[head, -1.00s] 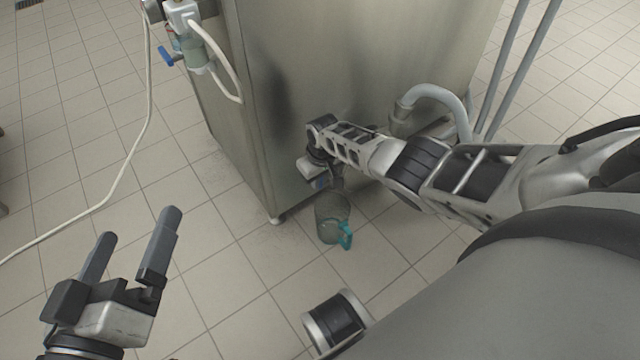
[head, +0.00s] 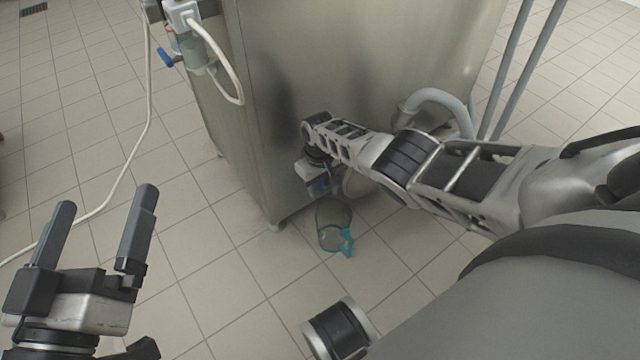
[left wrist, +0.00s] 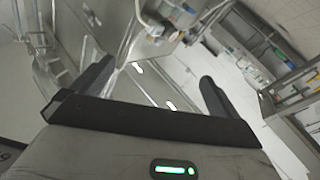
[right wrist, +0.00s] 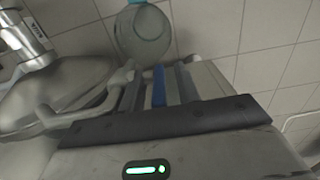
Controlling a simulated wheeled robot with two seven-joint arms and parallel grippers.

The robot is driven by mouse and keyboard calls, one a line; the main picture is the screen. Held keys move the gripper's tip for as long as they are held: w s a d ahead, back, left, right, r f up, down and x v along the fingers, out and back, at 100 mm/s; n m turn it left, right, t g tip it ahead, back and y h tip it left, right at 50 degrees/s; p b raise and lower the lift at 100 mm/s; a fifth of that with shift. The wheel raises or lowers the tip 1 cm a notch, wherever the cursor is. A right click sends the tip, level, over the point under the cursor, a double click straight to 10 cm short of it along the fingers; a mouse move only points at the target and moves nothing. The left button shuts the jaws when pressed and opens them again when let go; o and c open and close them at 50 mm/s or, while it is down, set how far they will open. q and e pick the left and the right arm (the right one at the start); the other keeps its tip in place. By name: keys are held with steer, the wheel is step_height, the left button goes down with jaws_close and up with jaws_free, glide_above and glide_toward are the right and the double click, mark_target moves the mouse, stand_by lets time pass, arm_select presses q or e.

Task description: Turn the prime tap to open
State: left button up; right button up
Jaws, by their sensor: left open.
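A blue tap lever (head: 165,57) sticks out of the fittings on the steel cabinet's left side, at the upper left of the head view. My left gripper (head: 106,198) is open and empty, below and left of that lever, well apart from it. My right gripper (head: 316,170) is low at the cabinet's front. In the right wrist view a blue handle (right wrist: 159,87) sits between its close-set fingers, which look shut on it. A clear jug with a teal handle (head: 333,226) stands on the floor below my right gripper. The frames do not show which blue lever is the prime tap.
The steel cabinet (head: 330,70) fills the upper middle. A white cable (head: 143,130) runs down to the floor at left. A grey hose (head: 435,97) and pipes (head: 525,70) are at the right.

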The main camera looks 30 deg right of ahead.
steer(key=shift+w+r, duration=0.1)
steer(key=shift+r, duration=0.2)
step_height(320, 180, up, 4)
steer(key=p, duration=0.4)
steer(key=shift+r, duration=0.1)
arm_select(q)
step_height(320, 180, down, 7)
steer(key=s+a+g+y+p, duration=0.2)
steer(key=g+y+p, duration=0.2)
steer(key=p, duration=0.3)
steer(key=shift+g+p, duration=0.35)
steer(key=shift+g, duration=0.35)
arm_select(e)
step_height(320, 180, up, 11)
arm_select(q)
steer(key=shift+f, duration=0.1)
arm_select(e)
steer(key=shift+w+r, duration=0.1)
steer(key=shift+r, duration=0.1)
